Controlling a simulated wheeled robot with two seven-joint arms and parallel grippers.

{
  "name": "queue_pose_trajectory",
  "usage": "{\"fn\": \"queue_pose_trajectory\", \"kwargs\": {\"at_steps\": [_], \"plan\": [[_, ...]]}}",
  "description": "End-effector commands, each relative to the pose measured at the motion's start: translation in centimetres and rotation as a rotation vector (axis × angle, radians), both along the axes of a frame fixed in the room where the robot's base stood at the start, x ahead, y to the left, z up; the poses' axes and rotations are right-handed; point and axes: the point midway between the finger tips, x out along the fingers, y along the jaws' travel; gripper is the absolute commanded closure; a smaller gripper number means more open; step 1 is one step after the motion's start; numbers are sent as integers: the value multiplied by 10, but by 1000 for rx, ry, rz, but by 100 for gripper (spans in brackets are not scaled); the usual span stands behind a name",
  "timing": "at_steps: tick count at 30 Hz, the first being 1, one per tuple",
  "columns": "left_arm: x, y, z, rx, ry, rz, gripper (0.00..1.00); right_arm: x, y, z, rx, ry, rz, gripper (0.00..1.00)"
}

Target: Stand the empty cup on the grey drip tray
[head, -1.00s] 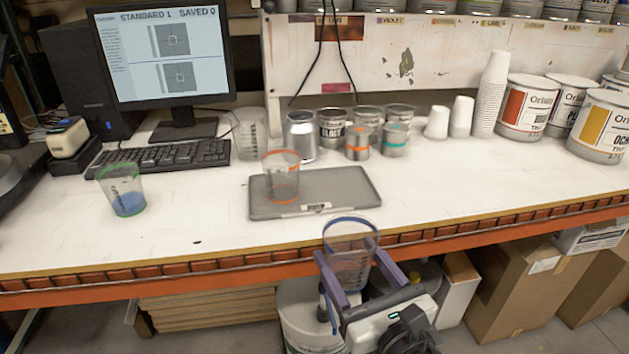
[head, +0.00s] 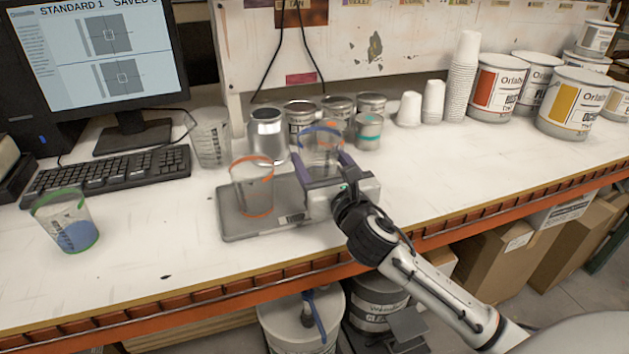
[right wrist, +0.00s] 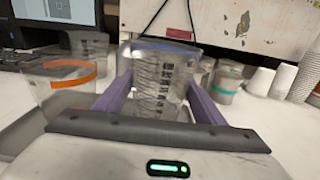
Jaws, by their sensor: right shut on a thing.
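A clear cup with a blue rim (head: 321,150) is held between the purple fingers of my right gripper (head: 323,164). It looks empty and roughly upright, with dark print on its side in the right wrist view (right wrist: 160,72). It is at the right, far part of the grey drip tray (head: 232,226); I cannot tell whether it is over the tray or touches it. A clear cup with an orange rim (head: 253,190) stands on the tray's left part, close to the held cup. My gripper and forearm hide the tray's right end. My left gripper is not in view.
A green-rimmed cup with blue contents (head: 72,232) stands at the left, below the keyboard (head: 105,180). A silver can (head: 267,136), small tins and a clear beaker (head: 210,142) stand behind the tray. White cups (head: 463,75) and paint cans (head: 497,88) are at the back right.

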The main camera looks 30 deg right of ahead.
Motion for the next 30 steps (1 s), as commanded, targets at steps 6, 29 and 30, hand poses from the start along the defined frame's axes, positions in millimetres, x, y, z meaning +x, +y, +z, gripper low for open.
{"fn": "queue_pose_trajectory", "kwargs": {"at_steps": [6,29,30], "plan": [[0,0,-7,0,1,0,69,-1,0,-23,1,3,-2,59],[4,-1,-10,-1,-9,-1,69,0,0,-44,-2,1,0,18],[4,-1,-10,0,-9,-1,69,0,0,-44,-2,1,0,18]]}}
